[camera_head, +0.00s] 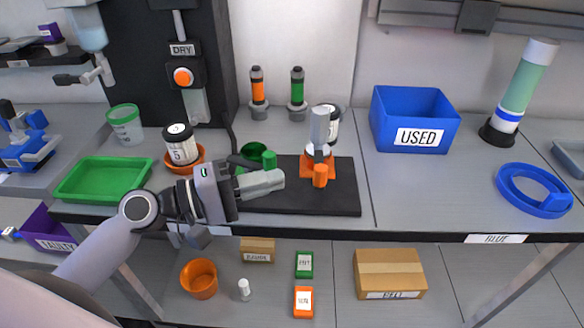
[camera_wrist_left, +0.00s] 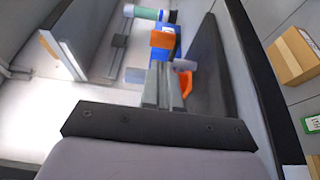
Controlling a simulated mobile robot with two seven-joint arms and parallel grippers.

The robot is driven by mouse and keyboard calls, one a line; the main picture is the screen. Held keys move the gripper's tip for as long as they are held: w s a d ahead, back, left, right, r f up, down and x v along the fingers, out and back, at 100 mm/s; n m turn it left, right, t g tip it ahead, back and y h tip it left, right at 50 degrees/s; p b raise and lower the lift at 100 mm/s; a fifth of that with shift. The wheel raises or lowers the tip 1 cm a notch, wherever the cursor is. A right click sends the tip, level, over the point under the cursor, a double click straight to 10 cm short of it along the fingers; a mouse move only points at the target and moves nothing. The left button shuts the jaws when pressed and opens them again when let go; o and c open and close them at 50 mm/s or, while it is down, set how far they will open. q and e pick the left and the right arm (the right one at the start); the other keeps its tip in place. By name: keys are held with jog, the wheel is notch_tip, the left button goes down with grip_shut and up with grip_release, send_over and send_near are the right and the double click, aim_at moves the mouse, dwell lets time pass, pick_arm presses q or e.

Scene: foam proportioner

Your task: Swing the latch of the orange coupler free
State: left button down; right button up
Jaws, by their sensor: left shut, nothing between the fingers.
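The orange coupler (camera_head: 318,164) stands on a black mat (camera_head: 345,190). It has an orange base, a short orange cylinder (camera_head: 320,176) at its front and an upright pale grey piece (camera_head: 319,125) on top. I cannot tell which part is the latch. My left gripper (camera_head: 280,179) is shut and empty, just left of the orange cylinder and at about its height. In the left wrist view the shut fingers (camera_wrist_left: 160,68) point at an orange part (camera_wrist_left: 163,39). Another curved orange part (camera_wrist_left: 185,82) shows beside the fingers. Contact cannot be told. My right gripper is not in view.
A green coupler (camera_head: 255,155) stands behind my left gripper. A green tray (camera_head: 105,178) lies left, a blue USED bin (camera_head: 415,118) back right, a blue ring (camera_head: 533,190) far right. The counter right of the mat is clear.

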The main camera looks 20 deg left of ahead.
aim_at(320, 162)
pick_arm(q)
jog(key=x, duration=0.3)
jog(key=shift+w+d+r+p, duration=0.1)
jog(key=shift+w+d+p, duration=0.15)
jog(key=shift+p, duration=0.15)
jog(key=shift+w+d, duration=0.2)
jog(key=shift+d, duration=0.15)
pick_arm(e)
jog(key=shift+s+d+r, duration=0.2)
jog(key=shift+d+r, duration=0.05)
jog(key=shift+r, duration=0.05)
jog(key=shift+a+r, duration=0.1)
